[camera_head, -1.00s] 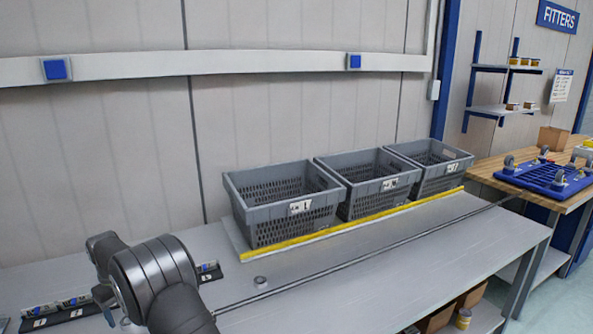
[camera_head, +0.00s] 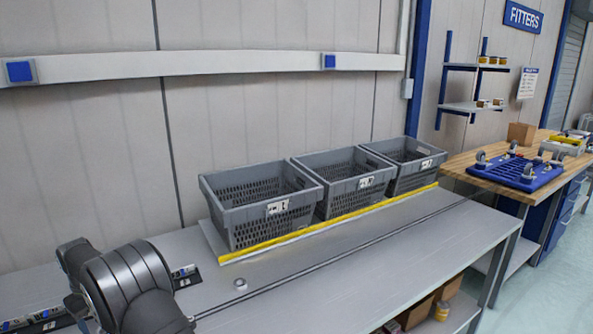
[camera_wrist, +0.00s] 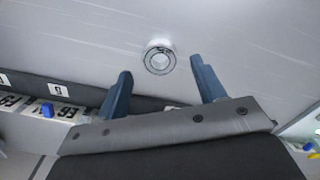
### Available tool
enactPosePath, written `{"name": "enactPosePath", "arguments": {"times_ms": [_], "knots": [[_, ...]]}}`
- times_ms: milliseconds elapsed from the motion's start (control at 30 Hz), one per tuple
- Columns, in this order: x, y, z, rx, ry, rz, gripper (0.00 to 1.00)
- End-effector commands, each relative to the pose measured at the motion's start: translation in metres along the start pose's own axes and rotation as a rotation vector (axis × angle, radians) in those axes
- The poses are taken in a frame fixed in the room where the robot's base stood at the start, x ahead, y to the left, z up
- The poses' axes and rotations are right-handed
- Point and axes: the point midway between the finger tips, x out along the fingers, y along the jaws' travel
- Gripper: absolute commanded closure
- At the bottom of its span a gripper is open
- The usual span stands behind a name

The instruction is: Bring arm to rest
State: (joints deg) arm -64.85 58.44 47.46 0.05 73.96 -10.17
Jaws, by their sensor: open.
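My gripper (camera_wrist: 160,88) shows in the wrist view with its two blue-grey fingers spread apart and nothing between them. Beyond the fingertips, a small round metal piece (camera_wrist: 159,57) lies on the grey bench top (camera_wrist: 235,35). The same piece (camera_head: 240,284) shows in the head view on the bench, right of my arm. In the head view my dark grey arm stands at the lower left, and the gripper itself is hidden there.
Three grey crates (camera_head: 250,222) stand in a row on the bench behind a yellow strip (camera_head: 330,226). A dark rack with labelled slots (camera_head: 185,274) lies by my arm. A wooden bench (camera_head: 470,170) with a blue tray (camera_head: 517,172) is at right. The bench front is clear.

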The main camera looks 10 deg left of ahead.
Motion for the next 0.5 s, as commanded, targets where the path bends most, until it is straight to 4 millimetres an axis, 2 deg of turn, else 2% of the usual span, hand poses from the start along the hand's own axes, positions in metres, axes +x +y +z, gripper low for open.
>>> {"name": "enactPosePath", "arguments": {"times_ms": [33,467,500], "knots": [[-0.012,0.000,0.000,0.000,0.002,0.001,0.37],[-0.098,0.000,0.000,0.000,0.001,0.001,0.37],[-0.083,0.000,0.001,0.000,-0.008,-0.001,0.37]]}}
